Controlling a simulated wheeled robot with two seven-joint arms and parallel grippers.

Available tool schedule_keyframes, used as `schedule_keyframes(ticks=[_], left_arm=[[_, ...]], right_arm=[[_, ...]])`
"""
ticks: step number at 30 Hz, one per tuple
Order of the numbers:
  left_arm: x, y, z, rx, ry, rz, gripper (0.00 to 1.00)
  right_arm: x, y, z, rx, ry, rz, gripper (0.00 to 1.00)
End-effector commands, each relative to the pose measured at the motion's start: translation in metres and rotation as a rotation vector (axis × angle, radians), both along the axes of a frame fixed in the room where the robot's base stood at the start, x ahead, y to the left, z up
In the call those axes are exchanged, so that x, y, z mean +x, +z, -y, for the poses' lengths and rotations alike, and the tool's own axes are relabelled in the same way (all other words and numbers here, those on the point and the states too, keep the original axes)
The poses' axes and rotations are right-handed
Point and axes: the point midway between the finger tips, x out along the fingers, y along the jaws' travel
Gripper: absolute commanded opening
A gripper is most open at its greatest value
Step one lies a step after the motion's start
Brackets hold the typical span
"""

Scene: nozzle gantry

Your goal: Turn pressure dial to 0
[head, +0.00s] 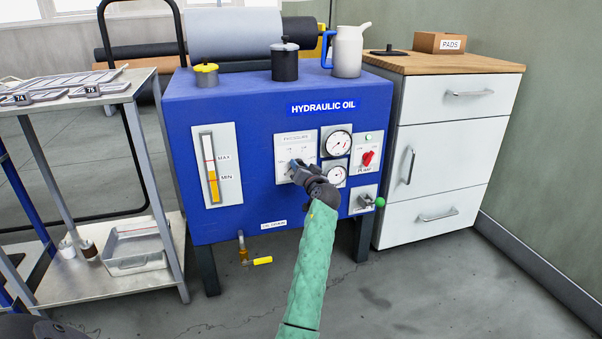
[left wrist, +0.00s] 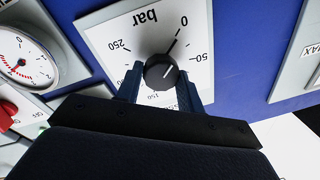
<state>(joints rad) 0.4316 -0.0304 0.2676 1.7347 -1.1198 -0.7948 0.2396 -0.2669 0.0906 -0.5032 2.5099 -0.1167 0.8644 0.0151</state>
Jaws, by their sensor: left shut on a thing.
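My left gripper (left wrist: 159,88) is shut on the knob, one blue-grey finger on each side. In the head view, my left gripper (head: 299,172) is at the pressure plate (head: 295,142) on the blue hydraulic oil unit (head: 260,210) and hides the knob. My right gripper is not in view.
Two gauges (head: 338,142) and a pump panel with a red switch (head: 368,157) are just right of the dial. A lever with a green ball (head: 379,202) is lower right. A level gauge (head: 210,168) is left. A metal cart (head: 150,215) and white cabinet (head: 455,135) flank the unit.

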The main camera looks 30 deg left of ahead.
Motion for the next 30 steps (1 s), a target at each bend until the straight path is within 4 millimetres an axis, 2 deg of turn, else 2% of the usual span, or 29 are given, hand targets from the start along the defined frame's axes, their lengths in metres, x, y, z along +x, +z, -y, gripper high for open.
schedule_keyframes(ticks=[1,20,21,24,30], left_arm=[[-0.0009,-0.0048,-0.0009,-0.013,0.003,0.008,0.15],[-0.0008,-0.0022,-0.0011,-0.045,0.002,0.047,0.15],[-0.0008,-0.0022,-0.0011,-0.045,0.002,0.047,0.41],[-0.0006,-0.0018,-0.0009,-0.044,0.002,0.047,0.59],[-0.0003,-0.0006,-0.0005,-0.043,0.001,0.048,0.59]], right_arm=[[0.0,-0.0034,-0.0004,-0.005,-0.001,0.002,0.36],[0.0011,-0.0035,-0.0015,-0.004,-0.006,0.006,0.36],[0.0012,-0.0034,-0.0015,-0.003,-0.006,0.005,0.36],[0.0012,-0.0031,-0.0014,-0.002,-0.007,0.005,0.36],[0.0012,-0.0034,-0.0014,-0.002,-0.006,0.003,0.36]])
